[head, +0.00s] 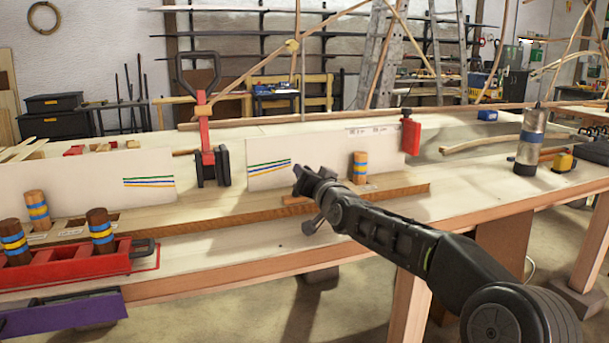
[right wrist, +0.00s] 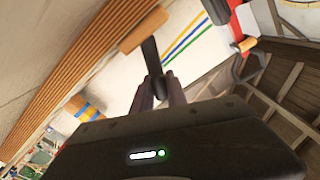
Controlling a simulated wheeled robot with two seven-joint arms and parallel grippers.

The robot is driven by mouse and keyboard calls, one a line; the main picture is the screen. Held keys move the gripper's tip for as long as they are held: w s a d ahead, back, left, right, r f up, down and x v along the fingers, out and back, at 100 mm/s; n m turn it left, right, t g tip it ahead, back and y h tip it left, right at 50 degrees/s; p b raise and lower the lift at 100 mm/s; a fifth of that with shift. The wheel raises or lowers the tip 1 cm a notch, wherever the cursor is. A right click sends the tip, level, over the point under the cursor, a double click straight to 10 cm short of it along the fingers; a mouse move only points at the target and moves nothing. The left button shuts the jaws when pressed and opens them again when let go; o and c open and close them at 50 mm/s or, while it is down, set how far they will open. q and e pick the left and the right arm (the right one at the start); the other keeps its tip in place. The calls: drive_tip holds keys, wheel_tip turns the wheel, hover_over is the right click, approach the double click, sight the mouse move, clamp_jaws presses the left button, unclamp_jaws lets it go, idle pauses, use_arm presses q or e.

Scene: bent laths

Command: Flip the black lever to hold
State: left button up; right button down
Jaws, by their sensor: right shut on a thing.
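My right gripper (head: 301,174) reaches in from the right in the head view and stands in front of the white board with coloured lines. In the right wrist view its two fingers (right wrist: 161,86) are closed around a short black lever (right wrist: 151,56). The lever's upper end meets a small wooden block (right wrist: 143,28). In the head view the gripper hides most of the lever. The lever's setting cannot be read. My left gripper is not in view.
A red clamp (head: 206,130) with black jaws stands left of the gripper. A wooden peg with coloured bands (head: 360,168) stands to the right. A red tray (head: 60,275) with banded pegs is at the left. A metal flask (head: 531,140) stands farther right.

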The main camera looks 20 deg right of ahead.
drive_tip(key=c, duration=1.3)
unclamp_jaws()
drive_tip(key=s, duration=0.5)
drive_tip(key=s+b, duration=0.1)
drive_tip(key=s, duration=0.1)
drive_tip(key=shift+s+d, duration=0.25)
drive_tip(key=shift+s, duration=0.1)
